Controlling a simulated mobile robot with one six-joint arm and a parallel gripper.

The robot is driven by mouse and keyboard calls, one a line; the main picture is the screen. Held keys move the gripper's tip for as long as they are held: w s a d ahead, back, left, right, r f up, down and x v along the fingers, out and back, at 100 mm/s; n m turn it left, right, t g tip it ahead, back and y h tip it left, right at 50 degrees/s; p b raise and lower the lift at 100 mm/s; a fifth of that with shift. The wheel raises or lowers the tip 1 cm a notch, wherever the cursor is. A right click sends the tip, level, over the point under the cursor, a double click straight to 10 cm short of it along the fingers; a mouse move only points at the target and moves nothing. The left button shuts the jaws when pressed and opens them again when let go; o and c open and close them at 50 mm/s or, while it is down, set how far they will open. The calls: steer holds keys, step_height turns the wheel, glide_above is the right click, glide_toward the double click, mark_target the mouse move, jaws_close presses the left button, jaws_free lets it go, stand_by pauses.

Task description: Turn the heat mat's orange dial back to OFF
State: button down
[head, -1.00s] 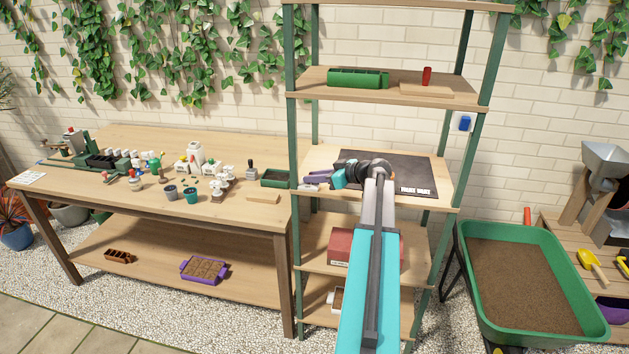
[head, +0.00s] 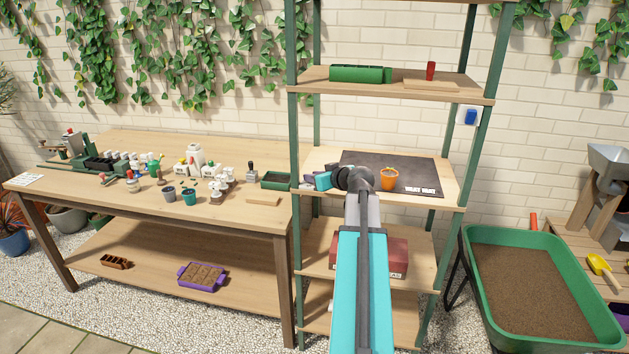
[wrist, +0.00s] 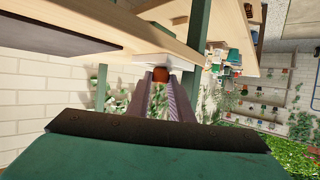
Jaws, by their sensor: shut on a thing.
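The heat mat (head: 415,172) is a black sheet lying on the rack's middle shelf, with white lettering at its front edge. In the wrist view the orange dial (wrist: 160,74) sticks out from a white box (wrist: 157,60) at the shelf's edge. My gripper (wrist: 166,82) has its two purple-grey fingers closed on the dial, one on each side. In the head view my gripper (head: 307,183) is at the shelf's left front corner, and the dial is hidden there. No dial marks or OFF label can be read.
The rack's green posts (head: 295,120) stand close to my gripper. A workbench (head: 130,190) with small pots and bottles is to the left. A green tub of soil (head: 478,260) is at right.

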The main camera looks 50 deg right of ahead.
stand_by(0.3)
steer(key=c, duration=1.6)
jaws_free()
steer(key=shift+d, duration=0.1)
steer(key=shift+d+r+n+y+p, duration=0.15)
steer(key=shift+d+n+y+p, duration=0.05)
steer(key=shift+n+y+p, duration=0.9)
steer(key=shift+d+n+y+p, duration=0.1)
steer(key=shift+n+y+p, duration=0.6)
steer(key=shift+y+p, duration=0.45)
steer(key=n+y+p, duration=0.1)
steer(key=p, duration=0.2)
steer(key=shift+d+n+y, duration=0.1)
steer(key=shift+n+y, duration=0.25)
steer(key=shift+n, duration=0.05)
